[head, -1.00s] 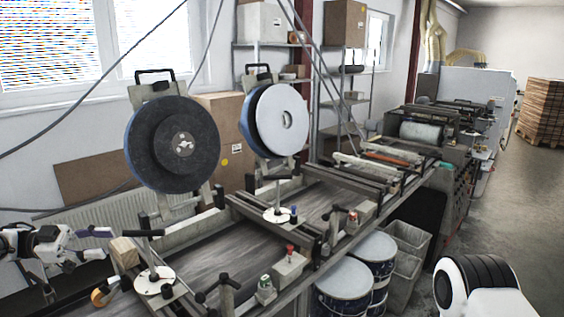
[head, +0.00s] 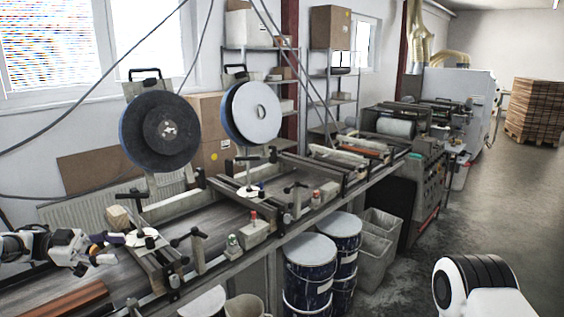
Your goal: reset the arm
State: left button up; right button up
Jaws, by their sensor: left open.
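My left gripper (head: 104,249) reaches in from the left edge over the near end of the conveyor (head: 205,232). Its fingers are apart and I see nothing held between them. A small wooden block (head: 117,217) sits on the frame just behind the gripper. A white arm part of mine (head: 480,290) with a black ribbed joint shows at the bottom right; no right gripper is in view.
Two large discs, one dark (head: 161,132) and one pale (head: 255,111), stand above the conveyor. Drums (head: 311,250) and grey bins (head: 373,246) stand beside it. Stacked boards (head: 534,108) are far right. The floor at right is clear.

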pick_arm(q)
jog(key=w+d+f+n+t+h+b, duration=0.1)
jog(key=d+f+n+t+b, duration=0.55)
jog(key=d+f, duration=1.4)
jog(key=s+d+f+n+t+y+b, duration=0.1)
jog(key=s+f+n+y, duration=0.25)
jog(key=f, duration=0.35)
jog(key=s+d+f+n+y+b, duration=0.2)
jog(key=f+n+y, duration=0.1)
jog(key=f+n, duration=0.3)
jog(key=s+d+f+n+t+y+b, duration=0.1)
jog(key=s+f+n+y, duration=0.2)
jog(key=f, duration=0.5)
jog(key=s+a+f+g+y, duration=0.2)
jog(key=s+a+g+y, duration=0.1)
jog(key=s, duration=0.6)
jog(key=s+a+f+n+g+y, duration=0.1)
jog(key=s+a+f+g+y, duration=0.2)
jog(key=s, duration=0.6)
jog(key=s+a+f+n+g+y, duration=0.1)
jog(key=s+a+f+g+y, duration=0.2)
jog(key=s, duration=0.7)
jog(key=shift+a+g, duration=0.65)
jog(key=shift+a, duration=0.05)
pick_arm(e)
notch_tip(320, 180, down, 11)
jog(key=shift+w+a+f, duration=0.2)
jog(key=shift+w, duration=0.2)
pick_arm(q)
jog(key=shift+s, duration=0.1)
